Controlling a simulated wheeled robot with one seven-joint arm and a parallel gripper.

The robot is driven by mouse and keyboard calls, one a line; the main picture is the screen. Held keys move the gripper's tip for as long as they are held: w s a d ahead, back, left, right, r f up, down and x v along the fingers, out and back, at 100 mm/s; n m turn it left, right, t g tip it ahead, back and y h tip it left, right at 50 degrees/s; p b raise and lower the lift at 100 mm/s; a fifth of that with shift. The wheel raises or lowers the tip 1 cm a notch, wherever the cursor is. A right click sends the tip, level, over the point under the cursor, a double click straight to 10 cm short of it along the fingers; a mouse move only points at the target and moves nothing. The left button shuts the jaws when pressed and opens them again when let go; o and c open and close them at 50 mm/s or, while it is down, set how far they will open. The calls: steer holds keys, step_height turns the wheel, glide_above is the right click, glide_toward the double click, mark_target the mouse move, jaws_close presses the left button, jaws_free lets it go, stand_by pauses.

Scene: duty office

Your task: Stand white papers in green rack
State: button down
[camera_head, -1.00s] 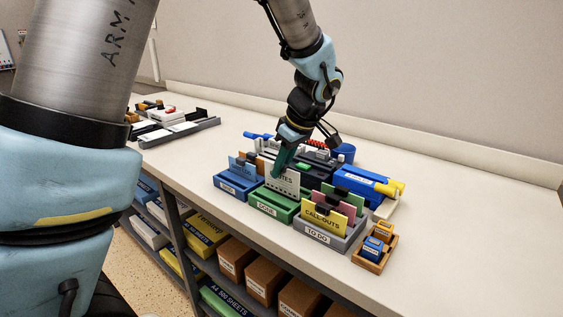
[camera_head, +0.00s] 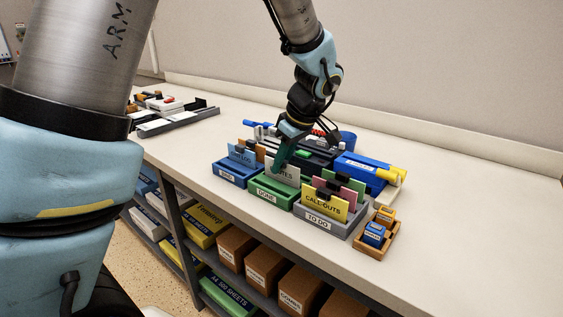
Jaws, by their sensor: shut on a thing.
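The green rack (camera_head: 268,193), labelled DONE, stands on the counter between a blue rack and a grey rack. A white paper (camera_head: 285,174) with partly visible lettering ending in "TES" stands upright in the green rack, its lower part hidden behind the rack's front wall. My gripper (camera_head: 281,160) points down from above, its teal fingers shut on the white paper's upper left part. I cannot tell whether the paper touches the rack's floor.
The grey TO DO rack (camera_head: 318,219) on the right holds a yellow CALL-OUTS card (camera_head: 325,203) and a pink card. The blue rack (camera_head: 230,173) on the left holds blue and brown cards. A wooden tray (camera_head: 368,252) with small blocks is at the front right. Bare counter (camera_head: 470,210) lies farther right.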

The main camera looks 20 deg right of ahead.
steer(key=c, duration=0.7)
jaws_free()
steer(key=shift+r, duration=0.1)
steer(key=shift+r+p, duration=2.4)
steer(key=shift+r, duration=2.05)
steer(key=shift+s+a+f+m+g+h, duration=0.4)
steer(key=shift+s+a+f+m, duration=0.55)
steer(key=shift+a, duration=4.1)
steer(key=shift+s+a+f+m+g+h, duration=0.4)
steer(key=shift+a+f+m, duration=0.95)
steer(key=shift+a, duration=3.65)
steer(key=shift+s+a+f+m+g+h, duration=0.4)
steer(key=shift+s+a+f+m, duration=0.55)
steer(key=shift+a, duration=4.1)
steer(key=shift+w+f+m, duration=0.15)
steer(key=shift+w+m, duration=0.1)
steer(key=shift+w, duration=0.05)
